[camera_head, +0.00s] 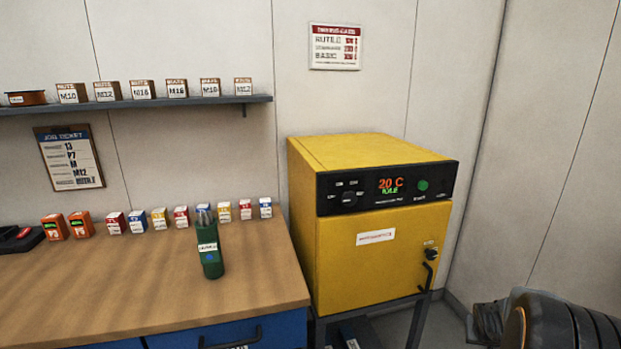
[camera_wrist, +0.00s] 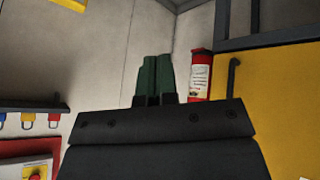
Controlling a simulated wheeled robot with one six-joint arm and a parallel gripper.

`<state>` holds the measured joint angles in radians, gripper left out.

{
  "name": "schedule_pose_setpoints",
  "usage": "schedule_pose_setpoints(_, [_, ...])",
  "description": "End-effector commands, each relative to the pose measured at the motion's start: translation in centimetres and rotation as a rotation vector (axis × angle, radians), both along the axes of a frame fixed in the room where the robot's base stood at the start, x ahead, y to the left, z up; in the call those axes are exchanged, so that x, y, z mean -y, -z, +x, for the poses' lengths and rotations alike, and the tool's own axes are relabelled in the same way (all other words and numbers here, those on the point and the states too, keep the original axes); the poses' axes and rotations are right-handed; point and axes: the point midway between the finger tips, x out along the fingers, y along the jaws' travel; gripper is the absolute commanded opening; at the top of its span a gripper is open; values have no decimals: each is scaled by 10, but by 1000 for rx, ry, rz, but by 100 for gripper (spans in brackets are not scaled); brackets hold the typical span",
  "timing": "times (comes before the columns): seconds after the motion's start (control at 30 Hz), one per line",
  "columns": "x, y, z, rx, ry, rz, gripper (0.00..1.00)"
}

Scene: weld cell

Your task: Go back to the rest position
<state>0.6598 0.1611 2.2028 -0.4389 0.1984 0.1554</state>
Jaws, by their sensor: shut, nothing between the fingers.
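My gripper (camera_wrist: 154,82) shows in the wrist view, its two green-tipped fingers side by side with no gap I can make out and nothing held. It points towards a bare pale wall corner, apart from everything around it. In the head view the gripper's fingers are not visible. Only a dark, rounded part of my arm shows at the lower right, clear of the oven and the bench.
A yellow oven (camera_head: 365,260), door closed, reads 20 C. Left of it, the wooden bench (camera_head: 130,290) holds a green canister (camera_head: 210,250) and several small boxes. The wrist view shows a red extinguisher (camera_wrist: 201,75), a yellow panel (camera_wrist: 285,95) and padlocks (camera_wrist: 28,123).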

Motion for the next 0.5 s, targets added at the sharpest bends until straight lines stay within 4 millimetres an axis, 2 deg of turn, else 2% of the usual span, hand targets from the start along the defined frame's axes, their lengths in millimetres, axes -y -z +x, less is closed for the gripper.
schedule_pose_setpoints(0.03, [-37,-27,-12,-71,-10,47,0])
schedule_pose_setpoints(0.1, [-86,-46,-32,-169,-32,125,0])
schedule_pose_setpoints(0.2, [-149,-74,-59,-263,-92,222,0])
schedule_pose_setpoints(0.3, [-202,-101,-83,-311,-172,292,0])
schedule_pose_setpoints(0.4, [-241,-127,-98,-298,-258,323,0])
schedule_pose_setpoints(0.5, [-264,-149,-102,-246,-342,310,0])
